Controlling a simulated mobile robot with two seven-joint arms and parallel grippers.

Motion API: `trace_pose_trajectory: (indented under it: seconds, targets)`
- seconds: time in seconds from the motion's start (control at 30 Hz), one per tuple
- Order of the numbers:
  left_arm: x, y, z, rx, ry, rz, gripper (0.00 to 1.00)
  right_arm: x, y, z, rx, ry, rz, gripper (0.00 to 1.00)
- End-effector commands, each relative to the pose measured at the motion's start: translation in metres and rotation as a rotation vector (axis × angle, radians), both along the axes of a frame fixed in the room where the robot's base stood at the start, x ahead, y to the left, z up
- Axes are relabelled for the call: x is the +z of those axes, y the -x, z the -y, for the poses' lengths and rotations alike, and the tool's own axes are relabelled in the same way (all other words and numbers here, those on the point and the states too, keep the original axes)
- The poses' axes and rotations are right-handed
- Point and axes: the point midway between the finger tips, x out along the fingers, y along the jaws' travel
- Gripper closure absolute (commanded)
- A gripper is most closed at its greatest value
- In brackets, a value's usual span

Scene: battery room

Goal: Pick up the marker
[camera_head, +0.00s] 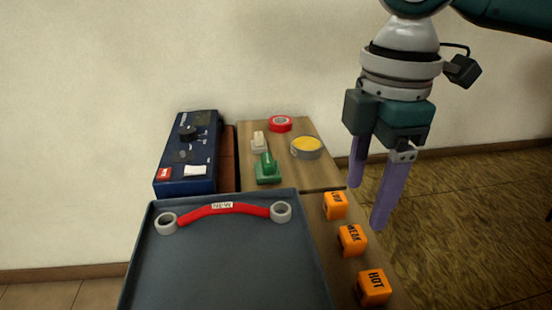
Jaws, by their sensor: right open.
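Three orange labelled blocks stand in a row along the right edge of the wooden table; they look like markers, and I see no pen-shaped one. The far block (335,206) has a partly hidden label, the middle block (352,240) reads "WEAK", and the near block (374,287) reads "HOT". My right gripper (369,206) points down with its two purple fingers apart and nothing between them. In the picture it is just right of the far block and above the middle one, touching neither as far as I can tell. My left gripper is out of view.
A grey tray (235,260) fills the front and holds a red strap (222,208) with grey ring ends. Behind are a blue control box (187,150), a green piece (268,170), a pale block (259,142), a red roll (280,124) and a yellow-topped tin (306,147).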

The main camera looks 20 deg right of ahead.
Motion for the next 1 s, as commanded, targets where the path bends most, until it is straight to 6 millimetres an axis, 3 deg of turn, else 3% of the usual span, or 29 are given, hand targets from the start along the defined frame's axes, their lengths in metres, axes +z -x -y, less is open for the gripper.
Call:
trace_pose_trajectory:
  seconds: [0.1,0.27,0.53,0.8,1.0]
  targets:
    - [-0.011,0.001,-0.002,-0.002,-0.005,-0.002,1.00,-0.023,0.000,0.000,-0.002,0.002,-0.001,0.25]
    - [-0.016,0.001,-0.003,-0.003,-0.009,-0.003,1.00,-0.037,0.001,0.000,-0.001,0.001,-0.001,0.25]
    - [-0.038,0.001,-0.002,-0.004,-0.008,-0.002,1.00,-0.077,0.001,0.001,0.000,0.001,0.000,0.25]
    - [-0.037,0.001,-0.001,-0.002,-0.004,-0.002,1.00,-0.081,0.001,0.001,0.001,0.000,0.002,0.25]
    - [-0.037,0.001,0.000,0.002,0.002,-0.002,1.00,-0.080,0.001,0.001,0.000,0.000,0.002,0.47]
